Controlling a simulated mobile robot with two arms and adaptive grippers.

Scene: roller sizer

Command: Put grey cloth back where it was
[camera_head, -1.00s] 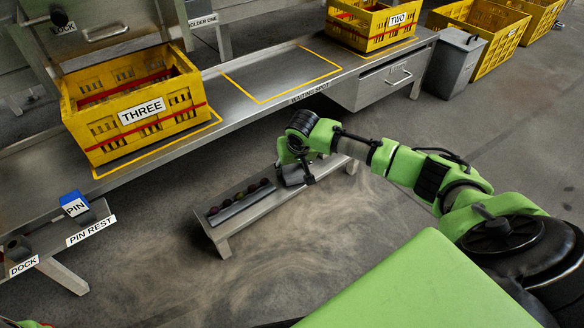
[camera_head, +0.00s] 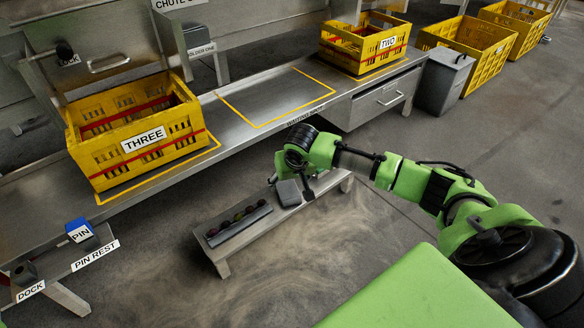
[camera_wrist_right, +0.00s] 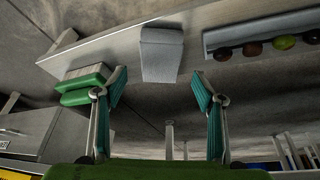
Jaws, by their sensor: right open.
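My right gripper (camera_head: 292,181) is above the bench just behind the cloth. In the right wrist view its two teal fingers (camera_wrist_right: 158,82) are spread wide and empty, with the cloth lying beyond the gap between them. My left gripper is out of view.
The narrow tray (camera_head: 240,226) on the bench holds several dark and green round things.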

